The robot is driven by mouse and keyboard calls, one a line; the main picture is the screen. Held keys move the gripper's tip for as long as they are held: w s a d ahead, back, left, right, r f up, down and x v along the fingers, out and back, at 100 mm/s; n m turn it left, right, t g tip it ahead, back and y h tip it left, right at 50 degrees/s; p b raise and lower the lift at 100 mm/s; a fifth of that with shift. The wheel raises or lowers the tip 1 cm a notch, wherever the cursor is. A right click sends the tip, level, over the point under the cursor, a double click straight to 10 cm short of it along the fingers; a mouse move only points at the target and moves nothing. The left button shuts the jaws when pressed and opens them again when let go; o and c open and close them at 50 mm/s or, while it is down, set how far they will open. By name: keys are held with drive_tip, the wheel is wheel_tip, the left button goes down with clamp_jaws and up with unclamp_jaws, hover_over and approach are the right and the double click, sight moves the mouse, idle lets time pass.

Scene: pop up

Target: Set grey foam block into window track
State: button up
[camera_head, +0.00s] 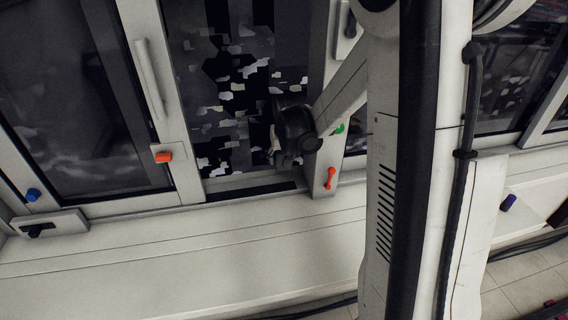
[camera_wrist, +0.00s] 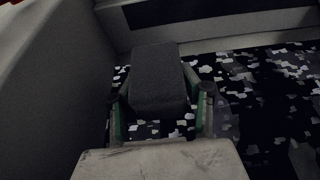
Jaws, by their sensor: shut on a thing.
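In the wrist view, the grey foam block (camera_wrist: 157,80) is a dark grey rounded-edged block. It sits between the two fingers of my gripper (camera_wrist: 160,112), which are shut on it. Beyond the block is a pale window frame with a dark strip along it, which may be the window track (camera_wrist: 180,10). In the head view, my gripper (camera_head: 280,145) is in the window opening, by the pale upright at its right side. The block cannot be made out there. The dark track (camera_head: 255,190) runs along the bottom of the opening, below my gripper.
A pale window sash with an orange catch (camera_head: 163,157) stands left of the opening. A red-orange handle (camera_head: 331,178) is on the right upright, with a green piece (camera_head: 340,128) near it. A blue knob (camera_head: 32,195) is at far left. The wide sill (camera_head: 180,250) is clear.

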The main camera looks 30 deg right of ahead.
sight(282, 179)
drive_tip(key=shift+f+b, duration=2.2)
drive_tip(key=shift+f, duration=1.1)
drive_tip(key=shift+f+b, duration=0.45)
drive_tip(key=shift+f, duration=0.15)
drive_tip(key=o, duration=0.9)
drive_tip(key=shift+r, duration=0.1)
drive_tip(key=v, duration=1.2)
drive_tip(key=s+a+r+n+t+y, duration=0.1)
drive_tip(key=s+a+r+n, duration=0.15)
drive_tip(key=s+a, duration=0.65)
drive_tip(key=s+a+r+n+t, duration=0.1)
drive_tip(key=s+a+r+t, duration=0.15)
drive_tip(key=s+a, duration=0.7)
drive_tip(key=shift+g, duration=0.25)
drive_tip(key=r+p, duration=0.4)
drive_tip(key=s+d+r+p, duration=0.1)
drive_tip(key=r+p, duration=0.3)
drive_tip(key=r, duration=0.1)
drive_tip(key=s+d+r+p, duration=0.1)
drive_tip(key=r+p, duration=0.3)
drive_tip(key=shift+s+r+p, duration=0.2)
drive_tip(key=shift+r+p, duration=0.15)
drive_tip(key=shift+p, duration=0.05)
